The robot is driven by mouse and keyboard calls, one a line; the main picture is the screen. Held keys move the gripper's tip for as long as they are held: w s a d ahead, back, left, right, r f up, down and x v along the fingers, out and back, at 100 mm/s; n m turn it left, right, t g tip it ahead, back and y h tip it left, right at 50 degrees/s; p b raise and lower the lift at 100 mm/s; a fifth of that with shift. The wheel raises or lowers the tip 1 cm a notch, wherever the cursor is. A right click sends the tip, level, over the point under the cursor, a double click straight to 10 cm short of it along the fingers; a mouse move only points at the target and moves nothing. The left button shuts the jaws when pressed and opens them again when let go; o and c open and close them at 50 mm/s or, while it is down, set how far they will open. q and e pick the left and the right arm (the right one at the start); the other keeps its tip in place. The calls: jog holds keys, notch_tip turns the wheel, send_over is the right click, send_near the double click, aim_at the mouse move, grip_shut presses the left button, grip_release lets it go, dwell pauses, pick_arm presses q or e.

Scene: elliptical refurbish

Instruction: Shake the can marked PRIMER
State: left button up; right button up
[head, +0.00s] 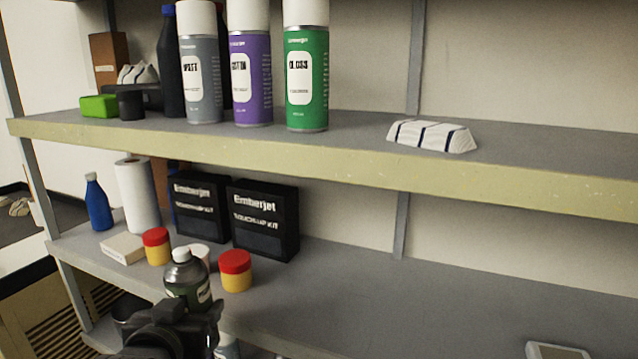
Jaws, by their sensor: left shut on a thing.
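My left gripper (182,322) is at the lower left, in front of the lower shelf. On the upper shelf stand a grey spray can (201,100) that seems to read MATT, a purple one (250,100) that seems to read SATIN, and a green one (306,105) marked GLOSS. I see no readable PRIMER marking. My right gripper is not in view.
The lower shelf (400,300) holds two black Emberjet boxes (265,225), red-lidded yellow jars (236,275), a paper roll (136,195) and a blue bottle (98,205). Its right part is mostly clear.

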aim_at(178, 275)
pick_arm(q)
jog(key=shift+w+r, duration=0.15)
jog(key=shift+r, duration=3.55)
notch_tip(178, 275, down, 7)
jog(key=shift+f, duration=0.1)
jog(key=shift+r, duration=0.2)
